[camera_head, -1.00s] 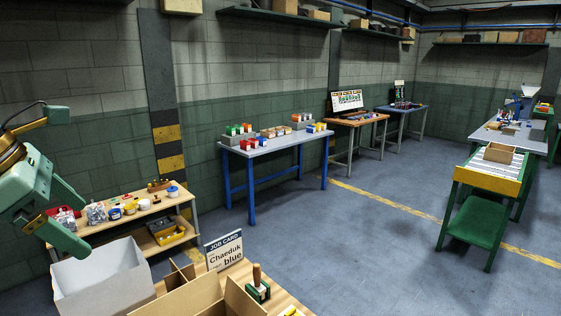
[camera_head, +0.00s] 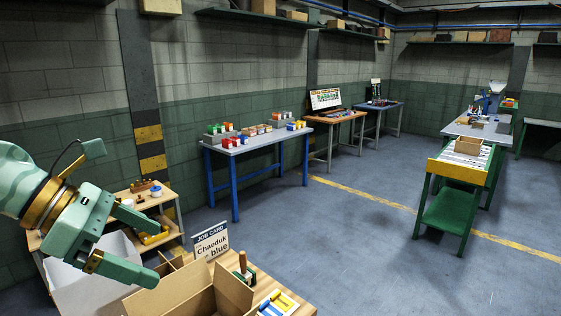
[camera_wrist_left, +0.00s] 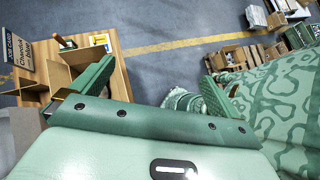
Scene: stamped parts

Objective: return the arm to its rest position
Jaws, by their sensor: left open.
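My left gripper (camera_head: 158,254) is at the lower left of the head view, on the green arm that comes in from the left. Its two fingers are apart, with nothing between them. It is in front of the white bin and left of the open cardboard box. In the left wrist view the fingers of the left gripper (camera_wrist_left: 157,76) also stand wide apart, with floor showing between them. My right gripper is not in view.
The white bin (camera_head: 88,292) and cardboard box (camera_head: 228,288) are close by. A job card reading "Chaeduk blue" (camera_head: 210,242) and a stamp (camera_head: 243,270) stand on the wooden table. A blue-legged table (camera_head: 255,141) is farther back. The floor (camera_head: 345,250) is clear.

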